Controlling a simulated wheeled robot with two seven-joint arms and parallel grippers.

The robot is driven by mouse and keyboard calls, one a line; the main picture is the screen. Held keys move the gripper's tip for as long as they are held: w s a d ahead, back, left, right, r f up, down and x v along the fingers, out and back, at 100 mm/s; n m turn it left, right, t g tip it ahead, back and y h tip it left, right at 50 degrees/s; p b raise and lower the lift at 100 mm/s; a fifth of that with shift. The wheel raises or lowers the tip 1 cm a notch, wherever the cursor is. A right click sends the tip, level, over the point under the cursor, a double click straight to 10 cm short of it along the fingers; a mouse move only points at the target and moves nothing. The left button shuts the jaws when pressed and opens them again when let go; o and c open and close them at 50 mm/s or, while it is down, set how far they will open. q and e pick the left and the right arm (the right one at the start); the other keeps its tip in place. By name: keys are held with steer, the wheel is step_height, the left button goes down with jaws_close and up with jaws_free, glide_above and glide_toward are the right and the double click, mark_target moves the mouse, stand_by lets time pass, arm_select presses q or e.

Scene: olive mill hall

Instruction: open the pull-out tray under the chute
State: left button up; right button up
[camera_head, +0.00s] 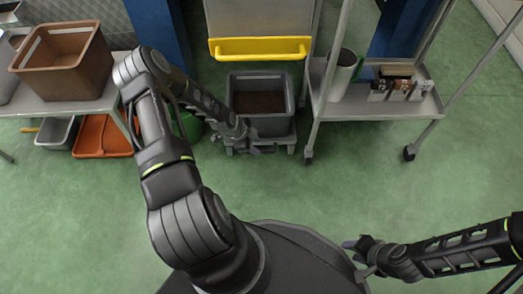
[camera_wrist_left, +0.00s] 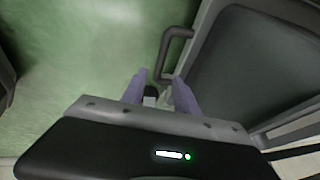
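Below the chute with the yellow lip (camera_head: 260,48), a grey tray base (camera_head: 281,140) carries a grey bin (camera_head: 268,123). My left gripper (camera_head: 260,151) is at the front of the base, low and left of its middle. In the left wrist view its two purple fingers (camera_wrist_left: 161,76) stand apart, with the end of a dark bar handle (camera_wrist_left: 176,37) at or between their tips. I cannot tell whether they touch it. The handle sits on the edge of the dark grey tray (camera_wrist_left: 212,32). My right gripper (camera_head: 356,247) is far from the tray, at the lower right; its opening is unclear.
A wheeled rack (camera_head: 375,108) with a white-grey jug (camera_head: 344,75) and small boxes stands right of the tray. A table with a brown crate (camera_head: 64,62) is at left, with an orange tray (camera_head: 101,137) beneath. Green floor in front of the tray is clear.

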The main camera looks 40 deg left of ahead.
mark_target(263, 152)
arm_select(q)
steer(key=b+x, duration=0.2)
steer(key=x, duration=0.4)
steer(key=shift+f, duration=0.15)
steer(key=shift+c, duration=0.3)
jaws_close()
steer(key=shift+d, duration=0.1)
stand_by(0.9)
